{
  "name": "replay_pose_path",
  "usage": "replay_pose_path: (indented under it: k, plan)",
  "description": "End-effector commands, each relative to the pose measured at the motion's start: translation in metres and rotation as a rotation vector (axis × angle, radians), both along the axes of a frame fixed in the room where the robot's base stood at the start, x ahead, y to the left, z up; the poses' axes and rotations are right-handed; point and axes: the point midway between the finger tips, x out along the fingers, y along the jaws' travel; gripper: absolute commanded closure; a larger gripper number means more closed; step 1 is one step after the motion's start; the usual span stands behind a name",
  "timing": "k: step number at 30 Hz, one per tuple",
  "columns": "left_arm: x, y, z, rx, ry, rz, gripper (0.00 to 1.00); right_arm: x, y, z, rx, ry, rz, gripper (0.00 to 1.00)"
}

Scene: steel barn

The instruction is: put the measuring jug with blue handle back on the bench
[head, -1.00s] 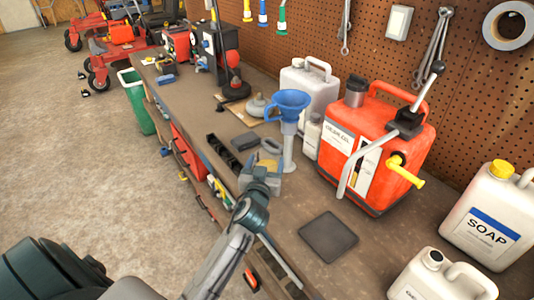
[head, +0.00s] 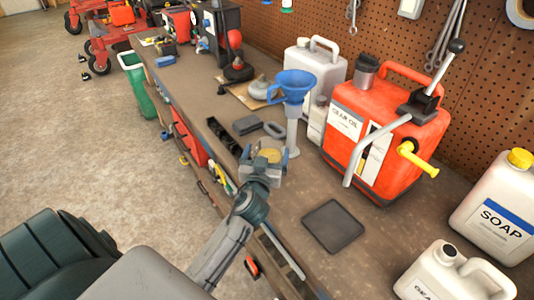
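My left gripper (head: 268,158) is over the front part of the bench (head: 285,205), its fingers spread apart. A tan-yellow patch shows between the fingers; I cannot tell whether it belongs to the gripper or is a separate thing. I can make out no clear measuring jug in this view. A blue funnel-shaped vessel (head: 292,84) with a blue side loop and a pale stem stands upright just beyond the gripper, apart from it. My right gripper is not in view.
A red gear oil can (head: 385,125), a white jug (head: 318,68), a soap jug (head: 497,215) and another white container (head: 445,275) stand along the bench. A dark flat mat (head: 333,226) lies near its front. A green bin (head: 138,85) stands left of the bench.

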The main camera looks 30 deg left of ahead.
Motion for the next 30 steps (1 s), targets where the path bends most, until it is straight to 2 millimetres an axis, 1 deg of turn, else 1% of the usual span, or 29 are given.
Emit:
replay_pose_path:
  k: [3,5,8,11,18,21,25,30]
  plan:
    - [0.0,0.0,0.0,0.0,-0.001,0.0,0.09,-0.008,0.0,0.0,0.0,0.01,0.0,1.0]
    - [-0.001,-0.001,0.0,-0.001,-0.001,0.0,0.09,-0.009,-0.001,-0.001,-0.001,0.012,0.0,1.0]
    - [-0.007,-0.003,-0.002,-0.001,0.001,-0.001,0.09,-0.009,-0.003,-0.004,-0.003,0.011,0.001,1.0]
    - [-0.022,-0.009,-0.003,-0.003,0.0,-0.001,0.09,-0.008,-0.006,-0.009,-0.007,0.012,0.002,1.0]
    - [-0.07,-0.029,-0.004,-0.005,0.0,0.0,0.09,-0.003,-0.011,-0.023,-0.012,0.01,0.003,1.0]
    - [-0.087,-0.036,-0.003,-0.005,0.0,0.001,0.09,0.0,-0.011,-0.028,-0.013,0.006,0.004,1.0]
    - [-0.102,-0.043,-0.002,-0.004,-0.001,-0.001,0.09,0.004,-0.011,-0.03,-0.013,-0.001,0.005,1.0]
    - [-0.111,-0.046,0.0,-0.001,-0.001,0.0,0.09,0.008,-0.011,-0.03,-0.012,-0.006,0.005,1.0]
